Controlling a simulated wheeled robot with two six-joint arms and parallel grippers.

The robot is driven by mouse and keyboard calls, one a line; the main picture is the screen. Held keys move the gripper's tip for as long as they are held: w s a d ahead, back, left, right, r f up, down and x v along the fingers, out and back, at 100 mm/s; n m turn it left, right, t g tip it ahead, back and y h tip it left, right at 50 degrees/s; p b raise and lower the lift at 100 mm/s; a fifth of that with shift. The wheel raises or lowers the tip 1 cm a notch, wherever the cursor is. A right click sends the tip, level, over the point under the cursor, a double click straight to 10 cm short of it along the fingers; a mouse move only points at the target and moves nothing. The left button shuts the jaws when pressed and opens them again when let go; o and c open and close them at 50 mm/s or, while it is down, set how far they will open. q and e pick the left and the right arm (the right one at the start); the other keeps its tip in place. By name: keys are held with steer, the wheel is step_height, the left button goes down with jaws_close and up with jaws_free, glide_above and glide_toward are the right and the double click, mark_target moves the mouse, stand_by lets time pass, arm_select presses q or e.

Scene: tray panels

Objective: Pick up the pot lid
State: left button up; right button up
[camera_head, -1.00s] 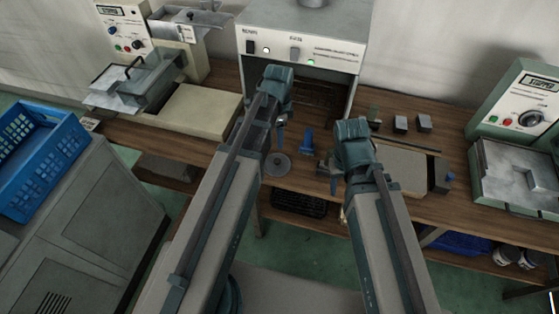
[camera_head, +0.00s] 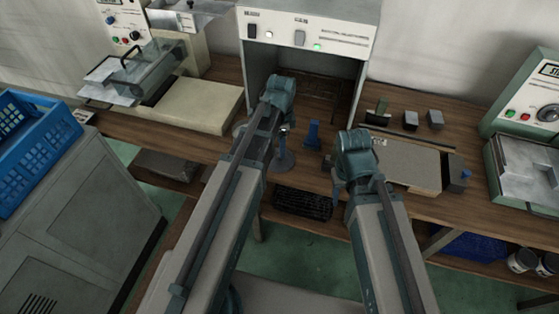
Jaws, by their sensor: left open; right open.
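A round grey disc with a darker centre, which looks like the pot lid (camera_head: 286,164), lies near the front edge of the wooden bench, partly hidden by my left arm. My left gripper (camera_head: 283,138) points down close above it and is open, with nothing seen between its fingers. I cannot tell whether the fingers touch the lid. My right gripper (camera_head: 330,163) is open, to the right of the lid, and mostly hidden behind its own wrist.
A blue upright part (camera_head: 313,134) stands just right of the lid. An open-fronted oven (camera_head: 306,40) stands behind. A flat grey panel (camera_head: 408,163) and small dark blocks (camera_head: 411,118) lie to the right. A beige slab (camera_head: 199,106) lies to the left.

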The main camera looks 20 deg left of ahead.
arm_select(q)
steer(key=f+b, duration=0.5)
steer(key=shift+a+f, duration=0.15)
steer(key=shift+a, duration=0.1)
jaws_close()
